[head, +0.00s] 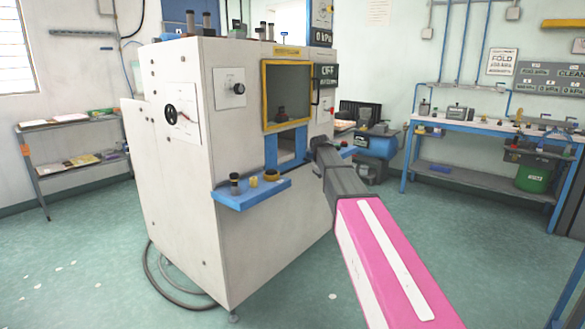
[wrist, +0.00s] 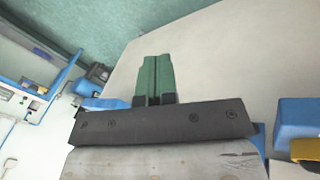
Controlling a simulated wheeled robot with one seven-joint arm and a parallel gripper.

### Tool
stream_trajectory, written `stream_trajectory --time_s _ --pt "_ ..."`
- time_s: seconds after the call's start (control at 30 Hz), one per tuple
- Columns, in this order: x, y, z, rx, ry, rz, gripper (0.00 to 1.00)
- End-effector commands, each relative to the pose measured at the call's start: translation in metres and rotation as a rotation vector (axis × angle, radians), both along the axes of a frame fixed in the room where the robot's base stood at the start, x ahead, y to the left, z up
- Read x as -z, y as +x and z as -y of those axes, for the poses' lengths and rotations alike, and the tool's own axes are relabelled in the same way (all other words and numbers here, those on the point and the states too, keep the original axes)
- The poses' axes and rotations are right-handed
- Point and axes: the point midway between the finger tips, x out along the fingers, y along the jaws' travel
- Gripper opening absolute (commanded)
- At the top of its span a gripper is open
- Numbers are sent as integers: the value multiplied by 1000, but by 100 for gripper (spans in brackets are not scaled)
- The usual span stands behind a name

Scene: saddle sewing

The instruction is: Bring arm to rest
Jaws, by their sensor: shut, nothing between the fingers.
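My gripper (wrist: 154,80) shows in the wrist view as two green fingers, closed together with nothing between them. A pale machine panel (wrist: 235,55) lies behind and beside the fingers. In the head view my pink and grey arm reaches from the lower right toward the front of the large white machine (head: 180,180). Its dark end is near the machine's blue-framed opening, and the fingers cannot be made out there.
A blue ledge (head: 240,199) with small knobs sticks out from the machine's front, left of my arm. A yellow-framed window (head: 287,92) is above. A blue workbench (head: 470,128) stands at the right wall, shelves (head: 75,158) at the left. Green floor (head: 490,260) is open at right.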

Motion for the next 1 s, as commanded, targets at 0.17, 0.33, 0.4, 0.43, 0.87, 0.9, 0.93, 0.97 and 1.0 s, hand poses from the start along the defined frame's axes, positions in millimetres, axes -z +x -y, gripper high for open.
stream_trajectory --time_s 0.17,0.33,0.4,0.43,0.87,0.9,0.93,0.97,1.0 --pt "82 -74 15 80 65 -46 0" --pt "144 -140 27 164 123 -85 0" --pt "167 -168 30 200 147 -102 0" --pt "176 -181 31 216 157 -109 0" --pt "262 -333 43 425 272 -198 0" --pt "265 -339 43 434 277 -203 0" --pt "267 -343 43 440 279 -205 0" --pt "268 -345 43 445 281 -206 0" --pt "269 -347 43 450 284 -207 0"
